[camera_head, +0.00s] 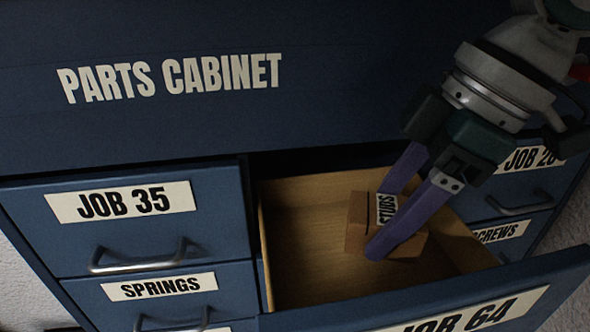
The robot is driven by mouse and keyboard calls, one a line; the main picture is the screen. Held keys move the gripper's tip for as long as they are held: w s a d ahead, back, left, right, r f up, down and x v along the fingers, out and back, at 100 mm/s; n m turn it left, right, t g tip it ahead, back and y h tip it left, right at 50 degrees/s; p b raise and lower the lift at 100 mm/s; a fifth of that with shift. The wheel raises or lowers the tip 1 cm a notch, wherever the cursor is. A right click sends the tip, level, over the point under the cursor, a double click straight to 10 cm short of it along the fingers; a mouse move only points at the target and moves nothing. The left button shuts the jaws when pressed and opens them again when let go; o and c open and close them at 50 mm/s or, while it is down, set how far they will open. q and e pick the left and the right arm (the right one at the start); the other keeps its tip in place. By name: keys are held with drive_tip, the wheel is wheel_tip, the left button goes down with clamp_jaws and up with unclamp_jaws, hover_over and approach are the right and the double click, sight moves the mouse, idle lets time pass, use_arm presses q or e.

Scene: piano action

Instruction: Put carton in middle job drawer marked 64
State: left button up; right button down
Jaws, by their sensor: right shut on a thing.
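The middle drawer, marked JOB 64 (460,316), is pulled open and its wooden inside shows. The fingers hide part of the carton. I cannot tell whether the carton touches the drawer floor. My left gripper is not in view.
The blue parts cabinet (180,130) has a closed JOB 35 drawer (150,240) on the left, with a SPRINGS drawer (215,305) below. At the right are a drawer with a partly hidden JOB label (515,160) and a partly hidden SCREWS label (505,230). The open drawer's left part is empty.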

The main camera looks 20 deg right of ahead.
sight(357, 277)
drive_tip(key=shift+f, duration=0.7)
wheel_tip(357, 277, down, 5)
drive_tip(key=b, duration=0.5)
drive_tip(key=shift+f, duration=0.15)
drive_tip(key=shift+r, duration=0.2)
drive_tip(key=shift+f, duration=0.2)
drive_tip(key=shift+c, duration=0.6)
unclamp_jaws()
